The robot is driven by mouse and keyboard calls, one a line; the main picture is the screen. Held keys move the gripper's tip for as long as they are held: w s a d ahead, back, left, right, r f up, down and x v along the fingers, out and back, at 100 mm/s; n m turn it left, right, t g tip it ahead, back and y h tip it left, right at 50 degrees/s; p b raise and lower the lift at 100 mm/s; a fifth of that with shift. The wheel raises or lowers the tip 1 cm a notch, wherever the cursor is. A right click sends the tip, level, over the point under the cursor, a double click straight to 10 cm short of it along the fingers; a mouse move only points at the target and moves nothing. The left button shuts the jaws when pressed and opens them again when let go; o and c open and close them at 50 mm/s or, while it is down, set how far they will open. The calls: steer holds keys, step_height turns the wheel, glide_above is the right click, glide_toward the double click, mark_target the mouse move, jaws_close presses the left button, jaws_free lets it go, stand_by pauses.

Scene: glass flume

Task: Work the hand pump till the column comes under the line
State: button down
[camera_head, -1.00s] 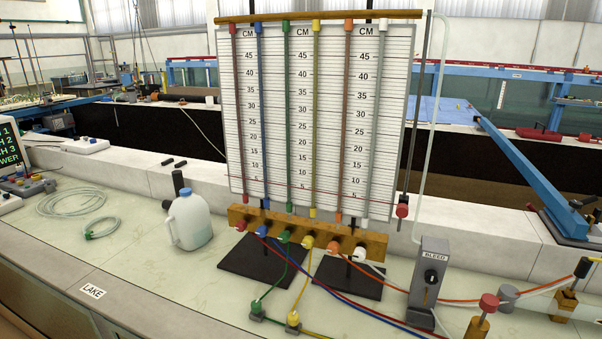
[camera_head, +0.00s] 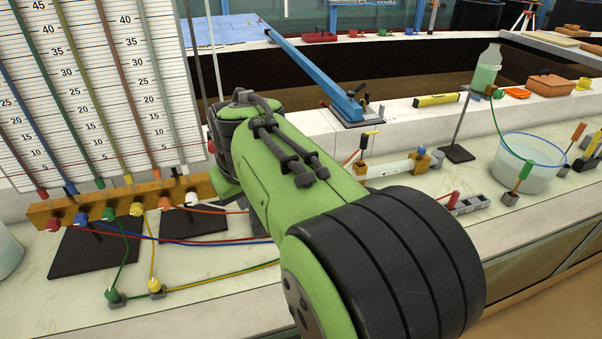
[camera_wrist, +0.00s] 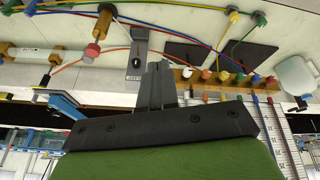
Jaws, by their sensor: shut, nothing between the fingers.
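The manometer board (camera_head: 85,100) with coloured tubes stands at left in the head view, a thin red line across its low marks. Liquid levels in the tubes are too small to tell. My gripper (camera_wrist: 159,84) shows in the wrist view, fingers together and empty. The BLEED box (camera_wrist: 137,52) with a black knob lies just beyond the fingertips, apart as far as I can tell. A red knob on a wooden post (camera_wrist: 97,38) stands beside it. I cannot tell surely which part is the hand pump. In the head view my arm hides the gripper, box and post.
Hoses run from the wooden manifold (camera_head: 105,203) over the pale bench. A white cylinder with wooden fittings (camera_head: 398,168), a clear bucket (camera_head: 530,165) and a green-tinted bottle (camera_head: 487,70) stand at right. A blue beam (camera_head: 318,78) rises behind.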

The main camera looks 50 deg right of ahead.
steer(key=w+d+f+m+p, duration=0.1)
steer(key=w+d+f+p, duration=0.1)
steer(key=d, duration=1.1)
steer(key=w+d+f+m+g+p, duration=0.1)
steer(key=w+d+f+m+p, duration=0.1)
steer(key=d, duration=1)
steer(key=shift+w+d+f+m+p, duration=0.3)
steer(key=shift+w+d+f+p, duration=0.1)
steer(key=shift+w+f+p, duration=0.35)
steer(key=shift+w+r, duration=0.1)
steer(key=shift+w, duration=0.05)
steer(key=x, duration=0.8)
steer(key=s+x, duration=0.1)
steer(key=x, duration=0.4)
steer(key=shift+a+f, duration=0.2)
steer(key=shift+a, duration=0.05)
steer(key=shift+f, duration=0.4)
